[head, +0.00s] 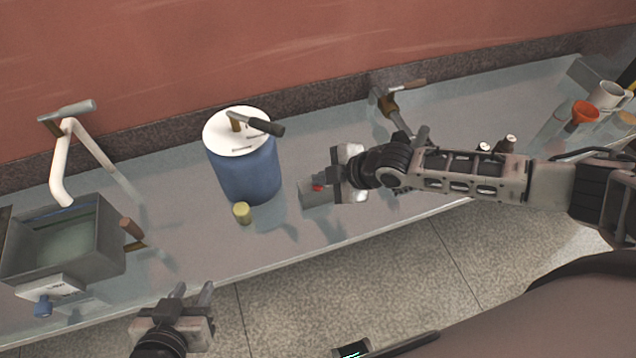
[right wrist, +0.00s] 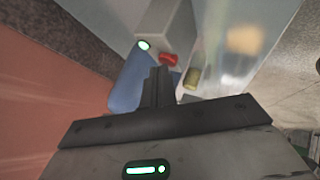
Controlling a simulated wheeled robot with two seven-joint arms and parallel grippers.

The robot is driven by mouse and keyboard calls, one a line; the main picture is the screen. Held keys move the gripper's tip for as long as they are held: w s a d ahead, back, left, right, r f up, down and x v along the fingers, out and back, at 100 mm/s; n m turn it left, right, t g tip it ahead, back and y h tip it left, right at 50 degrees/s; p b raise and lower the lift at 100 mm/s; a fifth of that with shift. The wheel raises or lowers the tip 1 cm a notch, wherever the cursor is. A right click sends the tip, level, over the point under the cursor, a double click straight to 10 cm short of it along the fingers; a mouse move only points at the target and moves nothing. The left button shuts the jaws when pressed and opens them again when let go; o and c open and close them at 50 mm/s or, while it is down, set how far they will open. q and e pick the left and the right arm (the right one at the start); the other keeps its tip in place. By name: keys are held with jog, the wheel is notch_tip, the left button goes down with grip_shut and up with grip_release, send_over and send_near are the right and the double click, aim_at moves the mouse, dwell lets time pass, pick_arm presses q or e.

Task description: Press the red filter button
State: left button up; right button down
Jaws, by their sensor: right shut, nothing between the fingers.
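The red button (head: 318,187) sits on a small grey box (head: 314,200) on the bench. In the right wrist view the red button (right wrist: 168,59) lies just beyond my fingertips, on the grey box (right wrist: 163,28). My right gripper (head: 334,180) is at the right side of the box, its fingers mostly hidden in the head view. In the right wrist view my right gripper (right wrist: 158,75) is shut and empty, its tips close to the button. I cannot tell whether they touch it. My left gripper (head: 195,292) is open and empty in front of the bench.
A blue container (head: 248,172) with a white lid stands left of the box, with a yellow cylinder (head: 242,212) before it. A sink (head: 100,235) is at the left. An orange funnel (head: 584,112) stands far right.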

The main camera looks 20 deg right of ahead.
aim_at(322, 188)
jog(key=shift+r, duration=0.1)
dwell(0.5)
jog(key=shift+r+p, duration=0.4)
jog(key=shift+p, duration=0.1)
notch_tip(322, 188, up, 6)
jog(key=p, duration=0.5)
dwell(0.4)
